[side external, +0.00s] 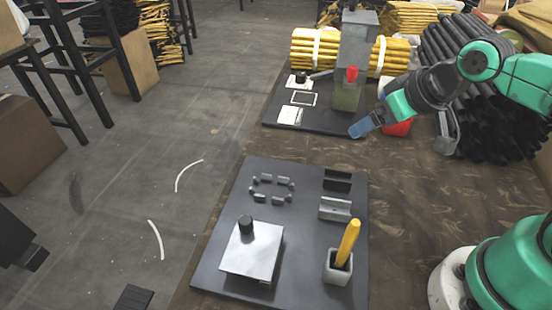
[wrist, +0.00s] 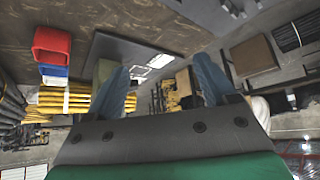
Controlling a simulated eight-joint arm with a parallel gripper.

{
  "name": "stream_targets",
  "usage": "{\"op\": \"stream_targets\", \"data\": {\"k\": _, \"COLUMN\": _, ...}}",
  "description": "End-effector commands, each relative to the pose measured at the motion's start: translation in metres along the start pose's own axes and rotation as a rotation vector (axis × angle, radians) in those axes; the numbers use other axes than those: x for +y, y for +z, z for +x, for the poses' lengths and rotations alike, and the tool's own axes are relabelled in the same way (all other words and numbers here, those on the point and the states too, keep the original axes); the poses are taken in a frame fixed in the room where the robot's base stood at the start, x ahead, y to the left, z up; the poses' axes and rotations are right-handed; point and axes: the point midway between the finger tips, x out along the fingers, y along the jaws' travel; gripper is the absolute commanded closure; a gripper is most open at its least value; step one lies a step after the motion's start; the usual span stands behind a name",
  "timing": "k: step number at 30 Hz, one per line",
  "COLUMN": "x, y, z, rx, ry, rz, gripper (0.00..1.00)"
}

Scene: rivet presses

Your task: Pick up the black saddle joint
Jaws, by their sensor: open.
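The black saddle joint (side external: 337,180) is a small dark channel-shaped block. It lies at the back right of the front dark board (side external: 215,262), just behind a similar grey saddle joint (side external: 335,209). My gripper (side external: 362,128) has blue fingers and is beyond the black saddle joint, near the right edge of the rear dark board. In the wrist view my gripper (wrist: 163,82) is open, with its two blue fingers wide apart and nothing between them. I cannot make out the black saddle joint in the wrist view.
The front board also holds a white plate with a black knob (side external: 252,250), several small grey pieces (side external: 272,188) and a grey cup (side external: 338,267) with an upright yellow handle. A grey press with a red part (side external: 352,73) stands on the rear board. A red bin (wrist: 52,43) is near my gripper.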

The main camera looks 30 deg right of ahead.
Motion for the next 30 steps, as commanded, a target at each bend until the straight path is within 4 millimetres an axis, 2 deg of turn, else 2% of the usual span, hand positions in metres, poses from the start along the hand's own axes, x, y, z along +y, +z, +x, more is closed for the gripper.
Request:
{"op": "stream_targets", "data": {"k": 5, "x": -0.003, "y": -0.001, "z": 0.008, "rx": -0.092, "ry": -0.012, "rz": -0.115, "gripper": 0.22}}
{"op": "stream_targets", "data": {"k": 12, "x": -0.013, "y": 0.007, "z": 0.037, "rx": -0.37, "ry": -0.103, "rz": -0.471, "gripper": 0.22}}
{"op": "stream_targets", "data": {"k": 18, "x": -0.019, "y": 0.018, "z": 0.058, "rx": -0.534, "ry": -0.204, "rz": -0.687, "gripper": 0.22}}
{"op": "stream_targets", "data": {"k": 23, "x": -0.021, "y": 0.024, "z": 0.066, "rx": -0.583, "ry": -0.242, "rz": -0.754, "gripper": 0.22}}
{"op": "stream_targets", "data": {"k": 30, "x": -0.021, "y": 0.036, "z": 0.084, "rx": -0.586, "ry": -0.245, "rz": -0.758, "gripper": 0.22}}
